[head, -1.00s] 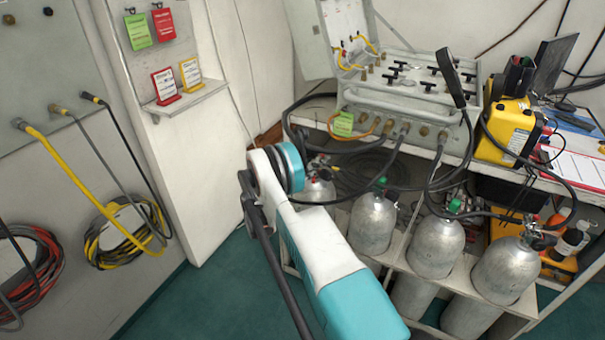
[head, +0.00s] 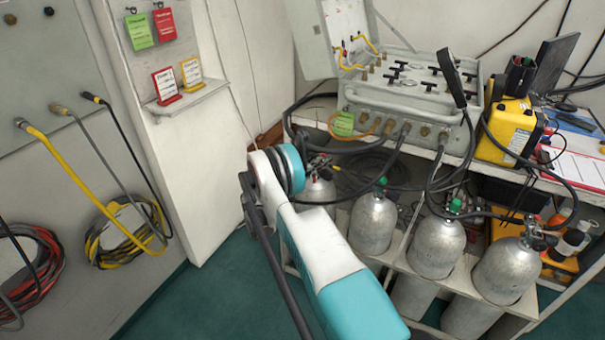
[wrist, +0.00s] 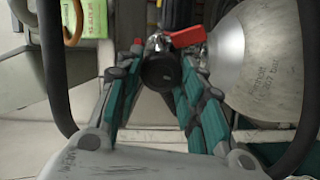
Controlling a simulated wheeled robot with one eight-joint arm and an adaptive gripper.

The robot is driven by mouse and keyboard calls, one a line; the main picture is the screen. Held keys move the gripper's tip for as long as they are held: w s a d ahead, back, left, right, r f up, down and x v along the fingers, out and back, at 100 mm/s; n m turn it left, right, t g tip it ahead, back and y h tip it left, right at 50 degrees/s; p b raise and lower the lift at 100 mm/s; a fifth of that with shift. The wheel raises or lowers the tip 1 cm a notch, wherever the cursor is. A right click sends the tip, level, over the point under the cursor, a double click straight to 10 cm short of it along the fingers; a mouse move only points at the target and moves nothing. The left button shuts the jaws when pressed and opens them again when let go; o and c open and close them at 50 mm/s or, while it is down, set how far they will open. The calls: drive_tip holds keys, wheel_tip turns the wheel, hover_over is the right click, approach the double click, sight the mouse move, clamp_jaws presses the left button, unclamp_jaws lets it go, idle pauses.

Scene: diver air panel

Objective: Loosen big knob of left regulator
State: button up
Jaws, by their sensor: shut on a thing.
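In the wrist view the big black round knob (wrist: 161,71) of the left regulator sits between the two teal-padded fingers of my gripper (wrist: 163,72). The fingers are shut on it, one on each side. The regulator's metal body (wrist: 158,43) shows just beyond the knob, with a red lever (wrist: 187,37) to its right. The leftmost silver cylinder (wrist: 250,72) lies right of the fingers. In the head view that cylinder (head: 319,190) is partly hidden by my arm, and my gripper and the knob are hidden behind it.
More silver cylinders (head: 373,222) stand in a rack to the right. Black hoses (head: 405,150) loop from the air panel (head: 400,115) above. In the wrist view dark hoses (wrist: 54,70) pass close on both sides of my gripper. A green tag (wrist: 92,18) hangs at upper left.

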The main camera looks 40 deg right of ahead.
drive_tip(key=shift+s+f+n, duration=0.1)
drive_tip(key=shift+s+n, duration=0.05)
drive_tip(key=shift+n, duration=5.7)
drive_tip(key=shift+s+n, duration=0.15)
drive_tip(key=shift+n, duration=5.65)
drive_tip(key=shift+s+f+n, duration=0.1)
drive_tip(key=shift+s+n, duration=0.05)
drive_tip(key=shift+n, duration=5.7)
drive_tip(key=o, duration=1)
drive_tip(key=shift+o, duration=0.2)
